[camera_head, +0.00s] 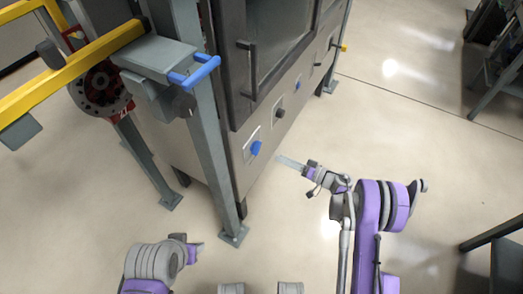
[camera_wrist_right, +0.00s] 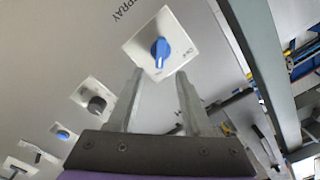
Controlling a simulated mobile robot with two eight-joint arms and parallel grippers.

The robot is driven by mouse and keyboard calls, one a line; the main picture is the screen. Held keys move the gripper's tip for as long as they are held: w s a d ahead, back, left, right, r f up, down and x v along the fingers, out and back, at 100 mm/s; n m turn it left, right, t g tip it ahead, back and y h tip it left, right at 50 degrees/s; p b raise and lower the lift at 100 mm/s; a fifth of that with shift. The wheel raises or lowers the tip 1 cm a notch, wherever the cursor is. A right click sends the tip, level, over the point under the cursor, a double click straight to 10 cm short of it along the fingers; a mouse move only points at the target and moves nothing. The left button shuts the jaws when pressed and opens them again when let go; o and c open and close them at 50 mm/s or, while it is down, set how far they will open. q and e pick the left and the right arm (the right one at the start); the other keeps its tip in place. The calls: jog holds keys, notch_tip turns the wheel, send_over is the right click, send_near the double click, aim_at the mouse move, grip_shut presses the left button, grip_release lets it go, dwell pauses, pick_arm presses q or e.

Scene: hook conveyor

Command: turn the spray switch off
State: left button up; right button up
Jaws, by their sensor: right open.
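The spray switch is a blue knob (camera_head: 256,148) on a pale plate, low on the front of the grey cabinet. In the right wrist view, the blue knob (camera_wrist_right: 160,49) sits on a tilted white square plate, with the word SPRAY printed beside it. My right gripper (camera_head: 281,160) is just to the right of the knob in the head view, its fingers pointing at it. In the right wrist view, the two fingers are spread apart with nothing between them, and the knob shows beyond their tips, apart from them.
A dark knob (camera_head: 280,113) is farther along the same cabinet panel. A door handle (camera_head: 247,70) sticks out above the switches. A grey post (camera_head: 206,130) stands left of the switch. The floor (camera_head: 400,140) to the right is clear.

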aim_at(256, 148)
jog(key=x, duration=0.9)
jog(key=shift+w+a, duration=0.2)
jog(key=shift+a, duration=0.1)
grip_shut()
